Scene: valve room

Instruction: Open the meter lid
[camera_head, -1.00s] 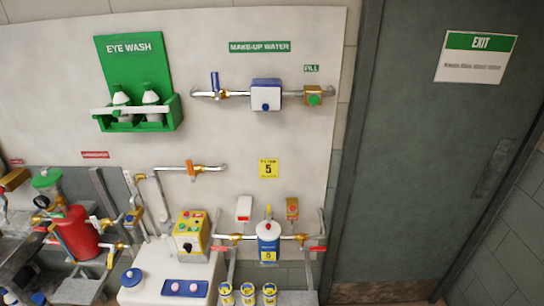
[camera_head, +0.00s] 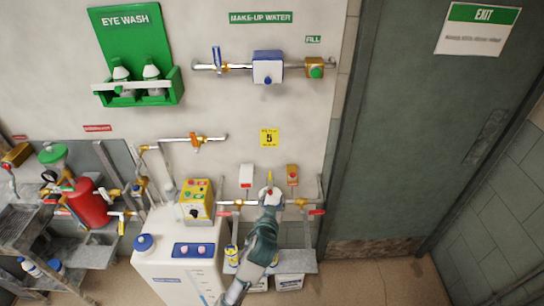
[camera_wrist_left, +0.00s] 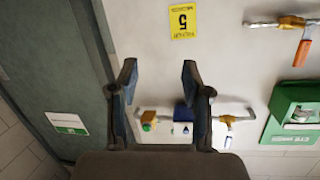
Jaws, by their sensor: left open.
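The make-up water meter is a box with a blue lid edge and white front (camera_head: 268,67), fixed in the pipe at the upper wall. A blue round mark shows on its front, and its lid looks shut. In the left wrist view the meter (camera_wrist_left: 184,114) appears upside down, partly behind a finger. My left gripper (camera_head: 270,203) is low in the head view, in front of the filter and well below the meter. In the left wrist view its two fingers (camera_wrist_left: 159,78) are apart with nothing between them. My right gripper is not in view.
A yellow fill valve (camera_head: 315,67) with a green button is right of the meter, and a blue-handled valve (camera_head: 217,58) is left. The green eye wash holder (camera_head: 137,86) hangs further left. Bare wall lies between the meter and the yellow label (camera_head: 269,138).

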